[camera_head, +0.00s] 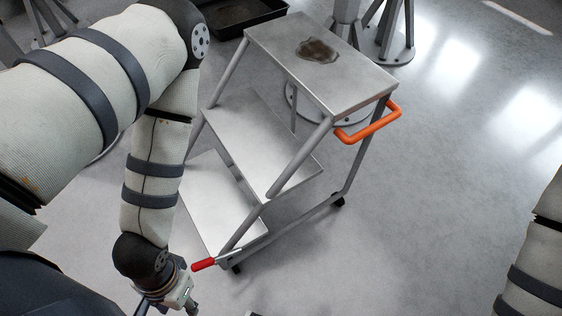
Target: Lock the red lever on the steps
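The steps (262,137) are a grey metal rolling ladder with flat treads, standing upright on the floor in the middle. The red lever (204,264) sticks out to the left from the low front corner of their frame, near a caster. Its tilt is hard to judge from above. My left gripper (167,307) is at the bottom edge, below and left of the lever and apart from it. Its fingers look spread and empty, but their tips are partly cut off. My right arm shows at the right edge; its gripper is out of view.
An orange handle (369,124) juts from the right side of the steps. A dark stain (316,50) lies on the top tread. Behind stand a black tray (243,14) and grey stand legs (396,45). The floor to the right is clear.

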